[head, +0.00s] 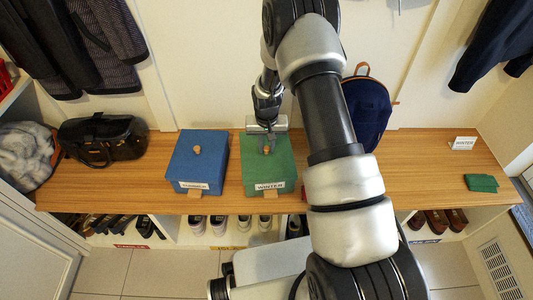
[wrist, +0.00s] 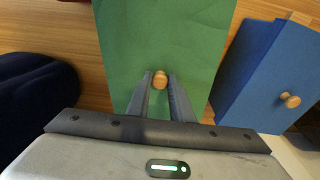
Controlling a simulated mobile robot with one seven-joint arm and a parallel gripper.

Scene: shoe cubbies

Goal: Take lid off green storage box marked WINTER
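The green box (head: 256,176) stands on the wooden bench, with a white WINTER label (head: 270,186) on its front. Its green lid (wrist: 190,40) has a round wooden knob (wrist: 160,80) in the middle. My gripper (wrist: 160,78) reaches down from above the box. Its two fingers are close together, one on each side of the knob, and look shut on it. The lid appears to sit on the box; no gap shows between them. The knob also shows in the head view, partly behind the fingers.
A blue box (head: 197,167) with its own knob stands just left of the green box. A dark blue backpack (head: 367,105) is to the right, behind my arm. A black bag (head: 103,138) is far left. A WINTER card (head: 462,143) and green cloth (head: 481,183) lie right, with clear bench around.

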